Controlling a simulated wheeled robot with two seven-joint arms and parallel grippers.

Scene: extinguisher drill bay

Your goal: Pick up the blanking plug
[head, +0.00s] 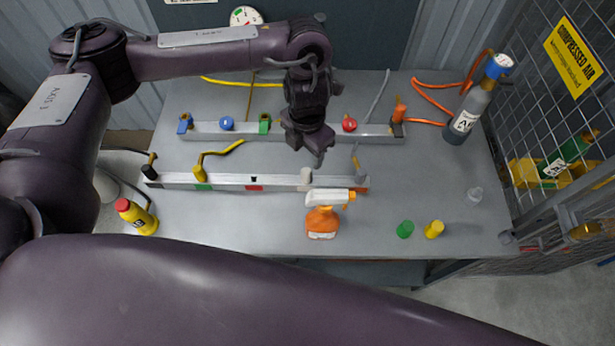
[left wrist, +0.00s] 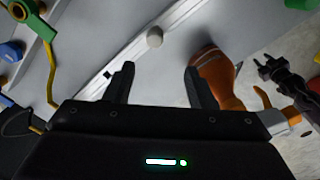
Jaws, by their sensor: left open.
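A pale grey round plug (head: 305,178) shows on the front rail (head: 225,181), right of its middle; it also shows in the left wrist view (left wrist: 154,38). A green stubby piece (head: 405,229) and a yellow one (head: 434,229) are on the table at front right; I cannot tell which of these is the blanking plug. My left gripper (head: 318,160) is open and empty above the table, just behind the grey plug in the head view. In the left wrist view its fingers (left wrist: 160,80) frame bare table, with the plug beyond them. A dark gripper, apparently my right (left wrist: 283,78), shows at the right there.
An orange spray bottle (head: 322,222) stands in front of the front rail, near one left finger in the wrist view. A back rail (head: 290,132) carries coloured fittings. A grey cylinder (head: 468,112) stands at back right, beside a mesh fence. A yellow bottle (head: 138,217) is at front left.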

